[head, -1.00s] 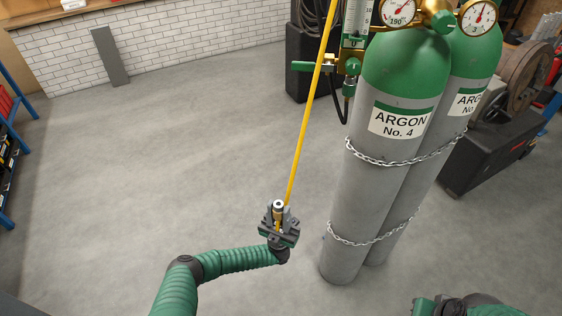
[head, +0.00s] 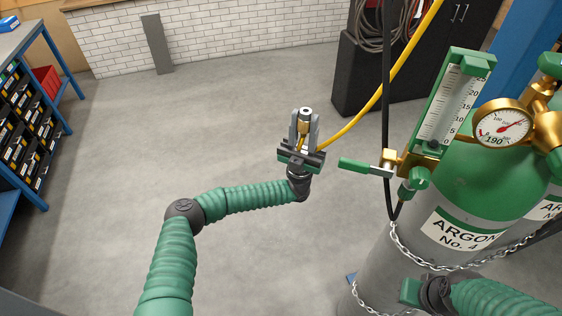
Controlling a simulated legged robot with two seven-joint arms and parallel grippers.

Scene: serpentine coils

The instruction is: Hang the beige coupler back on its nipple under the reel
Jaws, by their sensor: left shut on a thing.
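My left gripper (head: 303,137) is shut on the beige coupler (head: 304,121), a small brass-beige fitting with a dark-holed metal tip pointing up. The gripper holds it in the air over the open floor, left of the gas bottles. A yellow hose (head: 376,98) runs from the coupler up and right, out of the top of the view. The reel and its nipple are not recognisable here. My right gripper (head: 411,291) is at the lower right in front of a bottle; its fingers do not show clearly.
Green-topped argon bottles (head: 467,185) stand at the right, chained, with a pressure gauge (head: 503,127) and a flowmeter (head: 452,105). A green-handled valve (head: 366,167) juts left towards my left gripper. A dark cabinet (head: 362,75) stands behind.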

